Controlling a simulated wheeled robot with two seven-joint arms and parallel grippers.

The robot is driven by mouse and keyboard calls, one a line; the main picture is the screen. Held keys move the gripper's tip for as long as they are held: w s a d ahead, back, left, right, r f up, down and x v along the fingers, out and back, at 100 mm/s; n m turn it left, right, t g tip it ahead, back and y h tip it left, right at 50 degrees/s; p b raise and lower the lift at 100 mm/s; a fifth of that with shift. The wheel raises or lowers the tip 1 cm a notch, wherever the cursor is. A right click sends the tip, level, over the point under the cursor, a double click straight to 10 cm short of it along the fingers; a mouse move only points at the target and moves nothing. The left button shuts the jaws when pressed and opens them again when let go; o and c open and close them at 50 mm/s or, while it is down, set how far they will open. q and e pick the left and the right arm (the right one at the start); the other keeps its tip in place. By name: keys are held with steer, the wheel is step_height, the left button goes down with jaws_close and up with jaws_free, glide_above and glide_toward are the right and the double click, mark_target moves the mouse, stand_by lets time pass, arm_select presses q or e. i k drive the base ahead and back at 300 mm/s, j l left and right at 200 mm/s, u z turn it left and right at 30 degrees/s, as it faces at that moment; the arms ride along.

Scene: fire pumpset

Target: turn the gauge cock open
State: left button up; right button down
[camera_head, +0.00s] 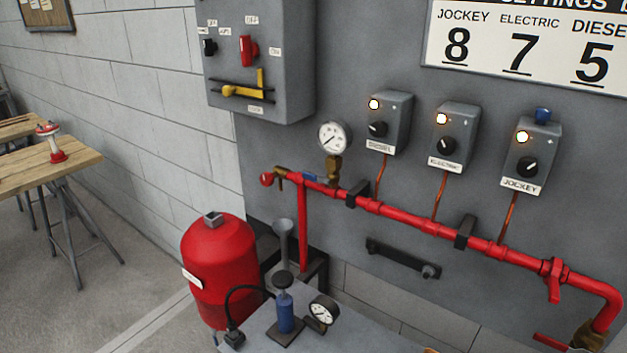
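A round white-faced pressure gauge (335,137) stands upright on a brass fitting (334,168) on top of the red pipe. A small blue lever (309,178) sits just left of the brass fitting, close along the top of the pipe. It looks like the gauge cock's handle, but its joint to the fitting is too small to make out. A brass piece with a downward handle (280,176) and a red end (267,179) are at the pipe's left end. Neither of my grippers shows in the head view.
Control boxes marked electric (453,138) and jockey (531,157) are above the pipe. A grey cabinet (290,60) hangs upper left. A red tank (218,265) and a bench with a blue hand pump (285,312) and second gauge (323,313) stand below.

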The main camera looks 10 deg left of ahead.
mark_target(308, 175)
steer(key=k, duration=0.65)
steer(key=z, duration=2.55)
steer(key=k+j, duration=0.35)
steer(key=j, duration=0.25)
steer(key=k+j, duration=0.35)
steer(key=j, duration=0.25)
steer(key=k+j, duration=0.35)
steer(key=j, duration=0.25)
steer(key=k+j, duration=0.35)
steer(key=j, duration=0.25)
steer(key=k+j, duration=0.3)
steer(key=j, duration=0.3)
steer(key=k+j, duration=0.35)
steer(key=j, duration=0.25)
steer(key=k+j, duration=0.35)
steer(key=j, duration=0.25)
steer(key=k+j, duration=0.35)
steer(key=j, duration=0.25)
